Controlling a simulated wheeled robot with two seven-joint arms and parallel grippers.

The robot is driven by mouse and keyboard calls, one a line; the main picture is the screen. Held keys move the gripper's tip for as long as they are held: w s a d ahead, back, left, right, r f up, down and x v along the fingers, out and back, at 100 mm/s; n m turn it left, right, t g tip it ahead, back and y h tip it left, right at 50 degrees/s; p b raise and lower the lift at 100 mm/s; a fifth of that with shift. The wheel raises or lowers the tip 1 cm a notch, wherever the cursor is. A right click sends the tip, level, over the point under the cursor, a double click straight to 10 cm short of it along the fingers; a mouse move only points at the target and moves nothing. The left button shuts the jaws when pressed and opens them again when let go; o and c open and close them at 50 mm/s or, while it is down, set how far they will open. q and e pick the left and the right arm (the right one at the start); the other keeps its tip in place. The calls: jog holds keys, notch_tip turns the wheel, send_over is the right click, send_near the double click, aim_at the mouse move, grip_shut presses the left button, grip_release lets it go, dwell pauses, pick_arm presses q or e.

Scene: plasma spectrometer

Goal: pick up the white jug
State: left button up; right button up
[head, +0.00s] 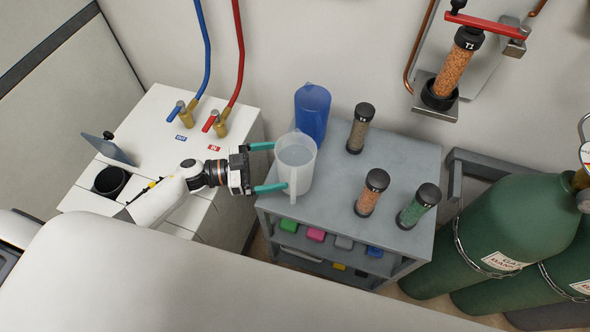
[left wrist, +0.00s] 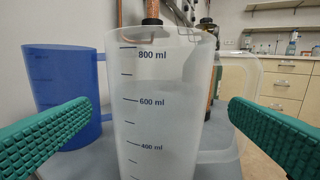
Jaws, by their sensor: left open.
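The white jug (head: 296,158) is translucent and stands upright on the grey cart top, near its left side. It also fills the middle of the left wrist view (left wrist: 160,110), with volume marks up to 800 ml and its handle to the right. My left gripper (head: 267,167) is open, with its green fingers on either side of the jug. In the left wrist view both fingers (left wrist: 160,135) show a gap to the jug wall. The jug's base is out of the left wrist view. My right gripper is not in view.
A blue jug (head: 312,112) stands close behind the white jug. Several capped cylinders, such as the grey one (head: 360,128), stand on the cart top (head: 345,180). Green gas tanks (head: 490,240) stand to the right. A white cabinet (head: 150,125) with hoses is at left.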

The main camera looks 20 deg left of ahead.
aim_at(294, 162)
pick_arm(q)
jog(key=x, duration=0.5)
jog(key=shift+w+d, duration=0.1)
jog(key=shift+d, duration=0.1)
jog(key=c, duration=1.1)
jog(key=shift+c, duration=0.9)
